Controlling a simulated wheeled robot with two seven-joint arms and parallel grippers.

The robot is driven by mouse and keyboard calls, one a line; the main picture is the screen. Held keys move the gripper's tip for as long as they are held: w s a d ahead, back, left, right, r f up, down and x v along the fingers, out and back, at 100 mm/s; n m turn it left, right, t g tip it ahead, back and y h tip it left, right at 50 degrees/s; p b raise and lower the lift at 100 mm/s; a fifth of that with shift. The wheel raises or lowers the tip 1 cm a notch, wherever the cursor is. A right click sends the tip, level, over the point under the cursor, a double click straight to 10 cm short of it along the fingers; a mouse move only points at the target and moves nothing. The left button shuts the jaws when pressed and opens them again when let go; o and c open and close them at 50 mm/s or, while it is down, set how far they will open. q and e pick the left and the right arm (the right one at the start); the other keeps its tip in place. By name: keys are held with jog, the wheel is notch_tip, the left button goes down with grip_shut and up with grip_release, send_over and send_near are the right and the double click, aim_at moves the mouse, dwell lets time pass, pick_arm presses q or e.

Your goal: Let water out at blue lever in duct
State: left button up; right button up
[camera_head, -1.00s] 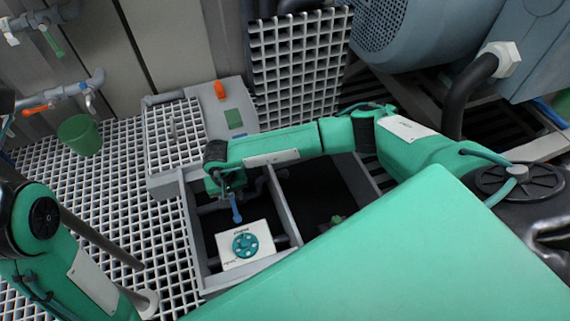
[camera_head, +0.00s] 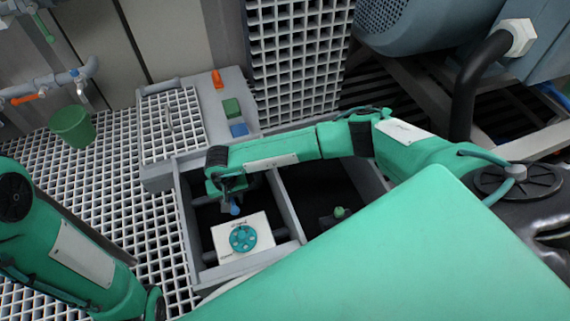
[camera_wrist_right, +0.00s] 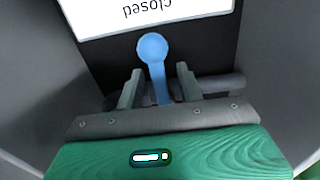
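The blue lever (camera_head: 235,210) is in the left compartment of the open floor duct (camera_head: 187,225). In the right wrist view the lever (camera_wrist_right: 153,50) has a round knob and a straight arm running back between my fingers. My right gripper (camera_wrist_right: 158,88) is open, with one finger on each side of the lever arm and a gap at both sides. In the head view my right gripper (camera_head: 231,196) reaches down into the duct and hides part of the lever. My left arm shows at lower left, but its gripper is not visible.
A white plate (camera_head: 262,226) with a teal handwheel (camera_head: 243,239) sits beside the lever. Its edge reads "closed" in the wrist view. A divider (camera_head: 287,205) separates the dark right compartment. A green bucket (camera_head: 72,127) hangs or stands at left. Grating covers the floor.

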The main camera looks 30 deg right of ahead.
grip_shut()
